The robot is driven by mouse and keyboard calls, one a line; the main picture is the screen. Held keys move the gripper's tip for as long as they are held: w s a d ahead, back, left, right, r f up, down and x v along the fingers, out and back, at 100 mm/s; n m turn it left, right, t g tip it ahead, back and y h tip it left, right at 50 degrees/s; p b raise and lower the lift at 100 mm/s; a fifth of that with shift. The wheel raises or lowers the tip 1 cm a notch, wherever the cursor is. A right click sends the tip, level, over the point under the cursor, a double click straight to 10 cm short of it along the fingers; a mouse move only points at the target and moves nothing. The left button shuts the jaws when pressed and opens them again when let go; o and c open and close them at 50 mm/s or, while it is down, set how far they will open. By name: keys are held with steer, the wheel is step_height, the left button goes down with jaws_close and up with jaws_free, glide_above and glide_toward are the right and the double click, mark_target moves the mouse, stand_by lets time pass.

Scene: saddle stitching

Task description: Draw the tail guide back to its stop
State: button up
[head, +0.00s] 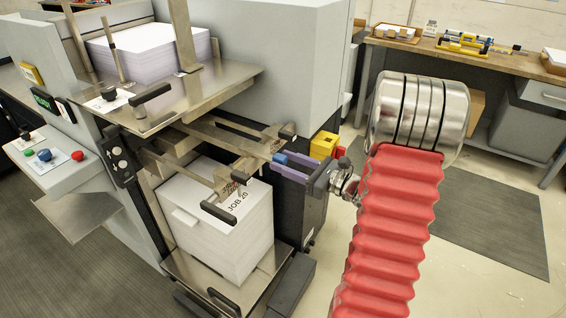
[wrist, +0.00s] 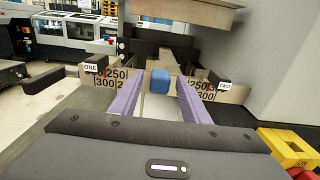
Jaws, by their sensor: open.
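I take the blue block (wrist: 160,82) on a central metal bar as the tail guide's grip. In the head view a blue block (head: 281,159) shows at my fingertips. My gripper (head: 276,165) has its purple fingers apart. In the wrist view my gripper (wrist: 160,92) has one finger either side of the blue block, with a gap visible left of it; contact on the right is unclear. Scale plates flank it: the ONE arm (wrist: 91,67) at left and the TWO arm (wrist: 224,86) at right. The stop cannot be made out.
A paper stack marked JOB 20 (head: 220,225) stands below the guide arms. A metal shelf (head: 225,85) with a black handle (head: 150,93) overhangs above. A yellow block (head: 322,145) with red parts sits close beside my gripper. A workbench (head: 490,62) stands behind, apart.

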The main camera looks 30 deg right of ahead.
steer(key=v, duration=1.2)
steer(key=shift+s, duration=0.4)
